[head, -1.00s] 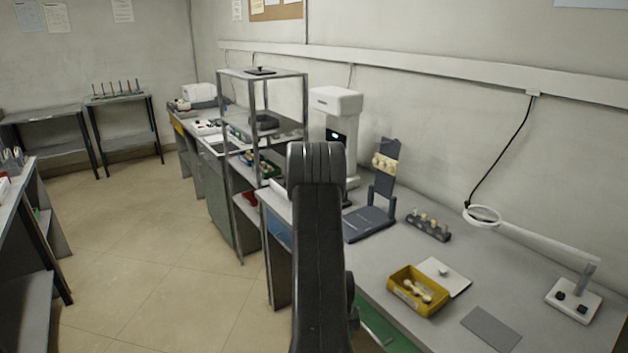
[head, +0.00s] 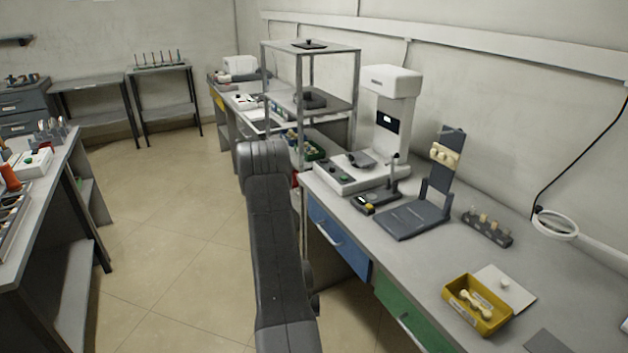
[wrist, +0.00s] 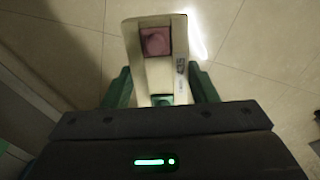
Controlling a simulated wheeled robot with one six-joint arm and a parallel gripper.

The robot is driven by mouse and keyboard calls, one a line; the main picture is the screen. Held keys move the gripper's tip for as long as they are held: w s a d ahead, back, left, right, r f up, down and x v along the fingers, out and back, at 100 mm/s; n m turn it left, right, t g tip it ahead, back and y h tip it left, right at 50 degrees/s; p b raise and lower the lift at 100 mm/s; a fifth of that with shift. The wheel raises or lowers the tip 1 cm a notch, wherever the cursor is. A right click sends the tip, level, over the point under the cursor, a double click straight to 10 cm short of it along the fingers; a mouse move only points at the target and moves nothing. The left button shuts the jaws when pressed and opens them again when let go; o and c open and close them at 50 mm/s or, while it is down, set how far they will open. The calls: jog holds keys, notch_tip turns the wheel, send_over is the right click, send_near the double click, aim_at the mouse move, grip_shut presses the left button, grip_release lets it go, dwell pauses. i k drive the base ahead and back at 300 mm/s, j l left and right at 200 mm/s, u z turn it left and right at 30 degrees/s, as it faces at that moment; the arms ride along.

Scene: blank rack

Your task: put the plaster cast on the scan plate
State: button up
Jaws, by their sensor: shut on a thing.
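In the wrist view my gripper (wrist: 162,88) has its green fingers on both sides of a cream-white block (wrist: 158,73), which looks like the plaster cast. The block has a pinkish square recess, a greenish patch lower down and small dark lettering. It is held over the tiled floor. The head view shows my dark arm but hides the gripper and the block. A white scanner (head: 391,85) stands on the bench right of my arm. A small dark plate (head: 361,159) on its base seems to be the scan plate, and nothing is seen on it.
A dark microphone-like stand (head: 380,195) and a dark grey stand (head: 412,218) are in front of the scanner. A yellow tray (head: 462,306) and a peg rack (head: 487,228) are further right. A metal shelf rack (head: 355,75) stands left of the scanner. The floor at left is open.

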aim_at(361, 157)
jog(key=i+j+u, duration=0.3)
jog(key=i+u, duration=0.15)
jog(key=i+j+u, duration=0.15)
jog(key=i+u, duration=0.25)
jog(key=i, duration=0.15)
jog(key=i+z, duration=0.35)
jog(key=i+j+z, duration=0.15)
jog(key=z, duration=0.25)
jog(key=i+j+z, duration=0.15)
jog(key=z, duration=0.2)
